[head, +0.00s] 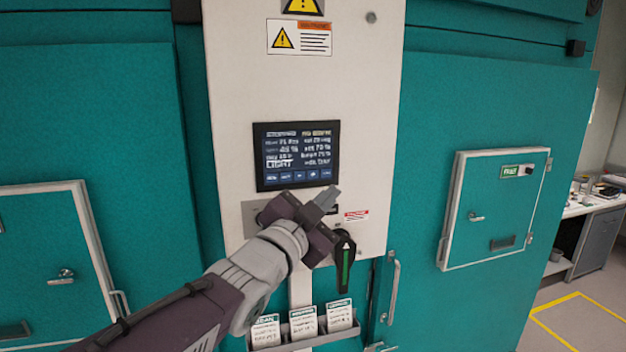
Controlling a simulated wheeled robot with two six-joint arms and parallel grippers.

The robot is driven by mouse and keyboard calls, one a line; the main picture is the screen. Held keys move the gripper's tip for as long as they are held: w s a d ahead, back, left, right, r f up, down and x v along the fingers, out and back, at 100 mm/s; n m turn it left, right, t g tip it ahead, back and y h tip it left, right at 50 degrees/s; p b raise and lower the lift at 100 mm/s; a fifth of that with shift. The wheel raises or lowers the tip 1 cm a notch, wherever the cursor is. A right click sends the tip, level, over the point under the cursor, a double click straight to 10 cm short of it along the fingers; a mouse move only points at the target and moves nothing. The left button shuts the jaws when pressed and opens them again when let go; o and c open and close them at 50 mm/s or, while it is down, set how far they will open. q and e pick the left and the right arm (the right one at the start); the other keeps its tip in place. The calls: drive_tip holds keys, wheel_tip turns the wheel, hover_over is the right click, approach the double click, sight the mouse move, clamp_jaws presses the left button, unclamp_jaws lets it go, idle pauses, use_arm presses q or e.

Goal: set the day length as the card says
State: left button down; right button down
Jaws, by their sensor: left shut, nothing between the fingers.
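A dark control screen (297,155) is on the white panel, with lines of small text and a row of blue buttons (298,177) along its bottom. One larger line seems to read "LIGHT"; the values are too small to read surely. My left gripper (329,197) is shut and empty, its tips just below the screen's lower right; I cannot tell whether they touch the panel. Three cards, a left one (265,331), a middle one (303,323) and a right one (339,315), stand in a holder below; their small print is unreadable. My right gripper is not in view.
A black handle with a green stripe (345,265) is just below my left gripper. Warning labels (299,38) are above the screen. Teal chamber doors flank the white panel (230,90), with a small hatch (493,207) on the right. A cluttered bench (590,205) is at far right.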

sight(313, 174)
use_arm(q)
drive_tip(key=w+a+p, duration=0.1)
drive_tip(key=w+p, duration=0.1)
drive_tip(key=w+a+p, duration=0.1)
drive_tip(key=w+p, duration=0.1)
drive_tip(key=w, duration=0.1)
drive_tip(key=w+p, duration=0.2)
drive_tip(key=w, duration=0.1)
drive_tip(key=shift+w+a, duration=0.2)
drive_tip(key=shift+a, duration=0.2)
drive_tip(key=shift+w, duration=0.15)
idle(1.7)
drive_tip(key=shift+w+a+p, duration=0.1)
drive_tip(key=shift+w+p, duration=0.2)
